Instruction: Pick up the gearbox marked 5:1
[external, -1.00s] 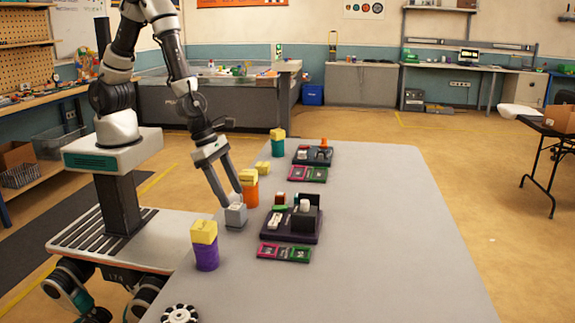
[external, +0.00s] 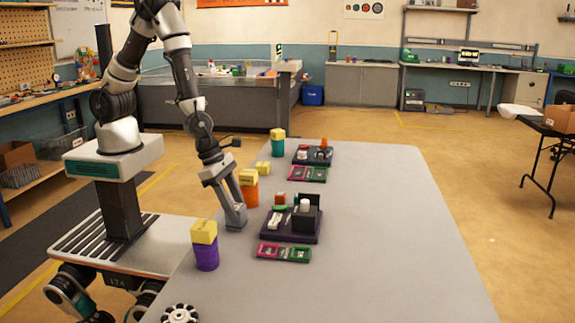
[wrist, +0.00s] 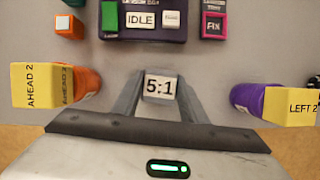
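The gearbox marked 5:1 (wrist: 160,87) shows in the wrist view as a grey block with a white label on top. It stands on the near edge of the grey table, between an orange and a purple cylinder. My gripper (external: 236,217) is lowered over it, with one finger on each side. In the wrist view my gripper (wrist: 160,85) has its fingertips close along both sides of the label. I cannot tell whether they press on the block. In the external view the fingers largely hide the gearbox.
An orange cylinder with a yellow top (wrist: 37,85) marked AHEAD 2 stands left of my gripper in the wrist view. A purple cylinder (wrist: 253,99) with a yellow LEFT 2 top stands right. A dark purple tray (external: 310,237) lies just beyond. The table's right side (external: 400,230) is clear.

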